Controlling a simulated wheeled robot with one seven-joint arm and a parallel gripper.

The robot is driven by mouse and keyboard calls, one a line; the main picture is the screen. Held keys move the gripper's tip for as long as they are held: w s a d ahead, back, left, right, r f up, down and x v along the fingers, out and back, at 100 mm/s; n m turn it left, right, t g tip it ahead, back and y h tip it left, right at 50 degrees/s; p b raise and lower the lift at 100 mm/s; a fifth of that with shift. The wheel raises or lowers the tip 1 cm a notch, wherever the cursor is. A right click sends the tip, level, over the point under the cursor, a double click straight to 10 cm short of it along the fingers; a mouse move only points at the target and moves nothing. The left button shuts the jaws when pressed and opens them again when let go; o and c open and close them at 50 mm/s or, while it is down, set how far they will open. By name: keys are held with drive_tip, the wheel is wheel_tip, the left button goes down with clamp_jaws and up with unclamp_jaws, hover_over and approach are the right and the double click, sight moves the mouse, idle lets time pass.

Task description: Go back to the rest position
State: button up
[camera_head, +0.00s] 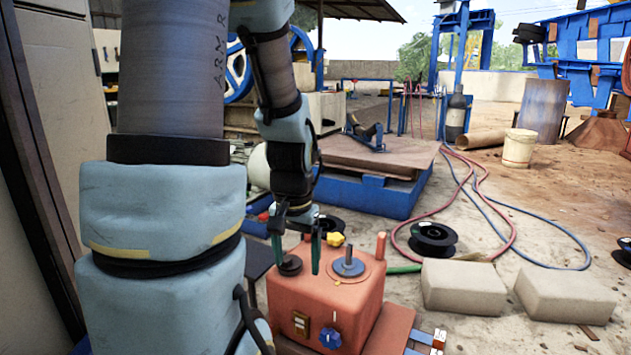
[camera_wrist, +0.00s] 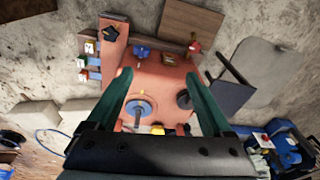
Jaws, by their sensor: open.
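My gripper (camera_head: 297,266) is open and empty, pointing down over an orange-red box (camera_head: 318,304). Its green fingers stand apart, and they also frame the box top in the wrist view (camera_wrist: 157,76). In the head view a black disc (camera_head: 290,266) on the box top shows between the fingers. A blue disc with a grey peg (camera_head: 348,266) is just right of them. Both the blue disc (camera_wrist: 138,111) and the black disc (camera_wrist: 184,100) show in the wrist view. I cannot tell whether the fingertips touch the box.
A yellow knob (camera_head: 335,240) and an orange post (camera_head: 381,246) rise at the box. Concrete blocks (camera_head: 463,287), a black spool (camera_head: 433,238) and red and blue hoses lie to the right. A blue-framed platform (camera_head: 375,197) stands behind. A dark panel (camera_head: 40,150) is close on the left.

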drive_tip(key=s+a+r+n+p, duration=0.1)
drive_tip(key=r+p, duration=1.8)
drive_tip(key=r, duration=0.1)
drive_tip(key=s+a+r+n+p, duration=0.2)
drive_tip(key=r+p, duration=1.7)
drive_tip(key=r, duration=0.1)
drive_tip(key=shift+r+p, duration=0.3)
drive_tip(key=shift+o, duration=0.2)
idle(1.6)
